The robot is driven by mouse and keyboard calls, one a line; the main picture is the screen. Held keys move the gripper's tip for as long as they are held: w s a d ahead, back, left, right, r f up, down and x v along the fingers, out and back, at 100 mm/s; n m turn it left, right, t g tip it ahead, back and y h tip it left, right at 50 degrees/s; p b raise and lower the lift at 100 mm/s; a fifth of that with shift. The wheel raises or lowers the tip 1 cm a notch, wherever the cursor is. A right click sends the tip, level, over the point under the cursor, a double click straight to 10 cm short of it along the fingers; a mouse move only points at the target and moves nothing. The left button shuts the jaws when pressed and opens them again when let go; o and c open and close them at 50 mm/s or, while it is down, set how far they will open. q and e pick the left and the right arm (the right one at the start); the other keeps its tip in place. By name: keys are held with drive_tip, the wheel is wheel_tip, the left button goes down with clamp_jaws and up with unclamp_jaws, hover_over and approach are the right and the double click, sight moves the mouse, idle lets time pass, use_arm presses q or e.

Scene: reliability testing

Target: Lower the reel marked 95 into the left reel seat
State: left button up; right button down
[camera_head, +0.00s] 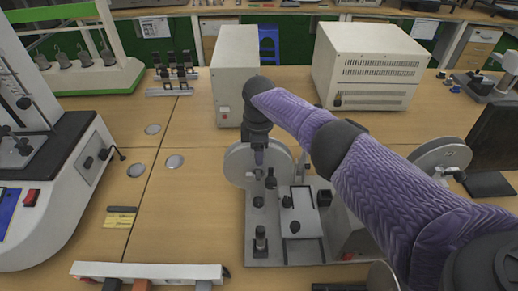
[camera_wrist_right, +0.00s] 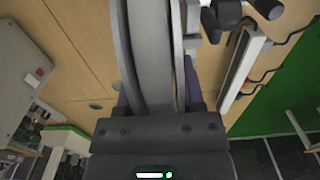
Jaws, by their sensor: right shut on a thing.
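My right gripper (camera_head: 262,158) reaches down from the purple arm and is shut on a pale grey reel (camera_head: 239,163). The reel stands upright at the back left of the grey machine (camera_head: 258,222). No number on it is readable. In the right wrist view the reel's curved rim (camera_wrist_right: 150,50) runs up between the fingers of my right gripper (camera_wrist_right: 158,100). The left reel seat is hidden behind the reel and gripper, so I cannot tell whether the reel touches it. My left gripper is not in view.
Another round grey reel (camera_head: 441,154) stands at the right, partly behind my arm. Two beige boxes (camera_head: 370,65) (camera_head: 236,75) stand at the back. A white instrument (camera_head: 62,190) fills the left side. Table left of the machine is mostly clear.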

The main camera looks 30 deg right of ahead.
drive_tip(key=shift+f, duration=0.2)
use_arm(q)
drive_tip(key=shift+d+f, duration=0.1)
use_arm(e)
drive_tip(key=c, duration=0.6)
unclamp_jaws()
drive_tip(key=o, duration=0.5)
drive_tip(key=shift+o, duration=0.5)
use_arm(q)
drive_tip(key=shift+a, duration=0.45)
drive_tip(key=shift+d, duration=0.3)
use_arm(e)
drive_tip(key=shift+r, duration=0.1)
